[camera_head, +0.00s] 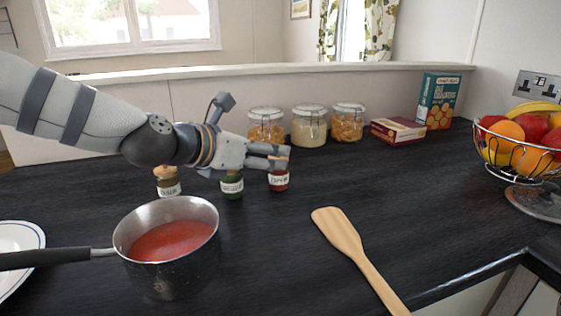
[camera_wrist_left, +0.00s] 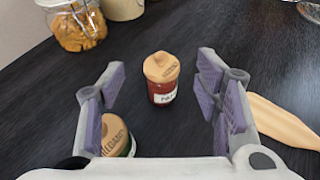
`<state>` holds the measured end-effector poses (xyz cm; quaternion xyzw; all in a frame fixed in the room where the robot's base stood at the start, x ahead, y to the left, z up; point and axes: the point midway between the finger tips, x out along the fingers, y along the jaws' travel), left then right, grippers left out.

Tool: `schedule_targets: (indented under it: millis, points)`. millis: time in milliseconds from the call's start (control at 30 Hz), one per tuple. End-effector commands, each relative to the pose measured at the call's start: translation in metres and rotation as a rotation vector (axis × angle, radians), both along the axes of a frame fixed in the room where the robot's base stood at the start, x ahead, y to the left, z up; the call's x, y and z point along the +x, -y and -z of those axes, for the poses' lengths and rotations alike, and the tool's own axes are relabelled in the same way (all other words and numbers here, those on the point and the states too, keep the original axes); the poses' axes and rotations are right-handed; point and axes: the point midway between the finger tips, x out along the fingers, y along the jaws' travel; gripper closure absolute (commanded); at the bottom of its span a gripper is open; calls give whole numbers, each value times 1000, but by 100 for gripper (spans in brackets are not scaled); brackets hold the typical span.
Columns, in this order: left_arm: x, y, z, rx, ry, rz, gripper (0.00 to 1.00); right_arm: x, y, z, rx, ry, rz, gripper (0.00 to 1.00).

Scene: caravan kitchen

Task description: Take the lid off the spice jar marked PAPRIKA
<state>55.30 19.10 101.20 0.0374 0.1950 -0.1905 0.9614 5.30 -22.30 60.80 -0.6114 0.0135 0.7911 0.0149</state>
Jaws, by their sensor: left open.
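The paprika jar (camera_head: 279,183) is a small red jar with a white label, upright on the dark worktop. In the left wrist view the paprika jar (camera_wrist_left: 161,96) wears its round wooden lid (camera_wrist_left: 161,67), which has a knob. My left gripper (camera_head: 283,156) is open and empty, its fingertips by the top of this jar in the head view, hiding part of the lid. In the wrist view the jar stands between and beyond the spread fingers. The green oregano jar (camera_head: 232,186) stands just left of it, its lid (camera_wrist_left: 115,136) close to one finger. My right gripper is out of view.
A third spice jar (camera_head: 168,187) stands left of the oregano. A pot of red sauce (camera_head: 165,213) is in front, with a wooden spatula (camera_head: 342,235) to its right. Glass jars (camera_head: 309,128), boxes (camera_head: 398,131) and a fruit basket (camera_head: 522,165) stand behind and right.

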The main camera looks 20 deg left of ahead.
Motion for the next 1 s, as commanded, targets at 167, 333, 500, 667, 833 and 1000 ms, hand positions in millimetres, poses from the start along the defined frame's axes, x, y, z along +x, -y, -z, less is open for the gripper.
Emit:
schedule_targets:
  millis: [167, 333, 500, 667, 833, 1000]
  points:
    - [27, 15, 15, 3, -2, 2, 42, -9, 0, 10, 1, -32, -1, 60]
    - [44, 21, 18, 0, 4, 1, 42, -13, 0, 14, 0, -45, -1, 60]
    - [43, 21, 15, 0, 9, 0, 42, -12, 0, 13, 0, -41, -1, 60]
    - [43, 21, 15, 0, 8, 0, 74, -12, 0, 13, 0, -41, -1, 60]
    - [43, 21, 16, 0, 5, 0, 88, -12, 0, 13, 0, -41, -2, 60]
    - [43, 21, 17, 0, 3, 0, 88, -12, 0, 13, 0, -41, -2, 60]
